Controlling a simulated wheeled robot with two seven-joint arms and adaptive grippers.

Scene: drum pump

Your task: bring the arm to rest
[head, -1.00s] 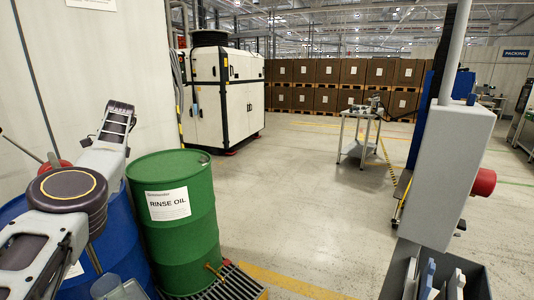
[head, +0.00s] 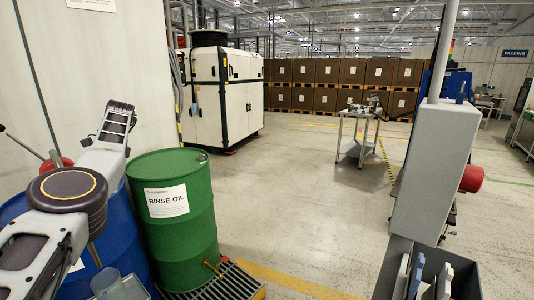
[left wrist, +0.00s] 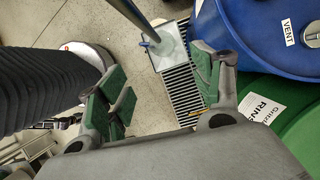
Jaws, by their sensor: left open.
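My left arm reaches in from the left in the head view, above the blue drum (head: 98,252); its gripper is out of sight there. In the left wrist view my left gripper (left wrist: 162,88) is open, its green-padded fingers apart with nothing between them. The blue drum (left wrist: 262,38), labelled VENT, and the green drum (left wrist: 297,131) lie to the right of the fingers. A metal tube (left wrist: 128,12) slants in from the top, near a translucent container (left wrist: 171,48) over the floor grate. My right gripper is in neither view.
The green drum marked RINSE OIL (head: 172,222) stands beside the blue one, near the grate (head: 228,284). A grey box on a post (head: 435,170) and a dark bin (head: 393,266) stand at the right. The middle floor (head: 290,200) is clear.

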